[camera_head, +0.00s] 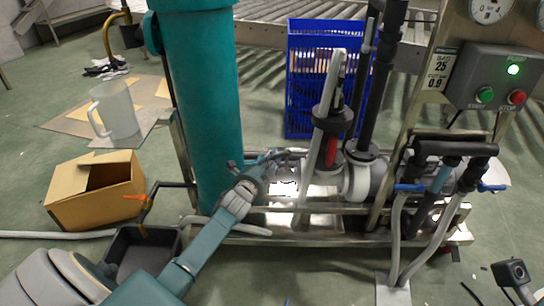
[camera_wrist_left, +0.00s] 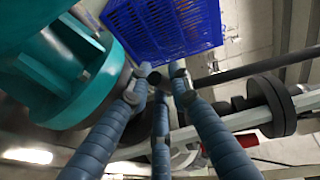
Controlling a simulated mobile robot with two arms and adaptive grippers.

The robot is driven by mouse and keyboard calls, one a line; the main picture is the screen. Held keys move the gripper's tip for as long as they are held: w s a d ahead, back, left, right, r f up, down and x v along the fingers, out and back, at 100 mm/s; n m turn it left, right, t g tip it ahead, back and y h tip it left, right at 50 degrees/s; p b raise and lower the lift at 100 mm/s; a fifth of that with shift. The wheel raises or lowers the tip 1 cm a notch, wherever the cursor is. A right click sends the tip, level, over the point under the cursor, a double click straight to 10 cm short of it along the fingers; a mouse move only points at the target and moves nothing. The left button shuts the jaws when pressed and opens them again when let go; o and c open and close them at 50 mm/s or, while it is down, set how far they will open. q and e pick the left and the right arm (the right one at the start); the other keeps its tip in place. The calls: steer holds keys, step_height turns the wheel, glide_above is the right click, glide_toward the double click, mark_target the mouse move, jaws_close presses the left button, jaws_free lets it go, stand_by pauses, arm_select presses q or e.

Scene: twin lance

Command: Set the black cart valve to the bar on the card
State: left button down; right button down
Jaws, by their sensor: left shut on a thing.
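My left gripper (camera_head: 276,157) reaches in past the base of the teal column, beside the grey pipework. In the left wrist view its blue-grey fingers (camera_wrist_left: 157,80) close together on a small dark knob (camera_wrist_left: 154,78), mostly hidden between the tips. I cannot tell for sure whether this knob is the black cart valve. A card (camera_head: 440,68) on the steel post shows 25 and 0.9; its smaller print is unclear. A round gauge (camera_head: 490,8) sits above it, cut by the top edge, its reading too small to tell.
The teal column (camera_head: 205,100) stands close to my left arm. A control box (camera_head: 500,80) has a lit green lamp. A blue crate (camera_head: 300,110) stands behind. A cardboard box (camera_head: 90,200) and jug (camera_head: 115,110) are left.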

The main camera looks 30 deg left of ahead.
arm_select(q)
steer(key=c, duration=1.5)
jaws_free()
steer(key=shift+c, duration=0.2)
steer(key=shift+s, duration=0.15)
steer(key=v, duration=1.1)
steer(key=shift+s, duration=0.35)
steer(key=shift+d, duration=0.15)
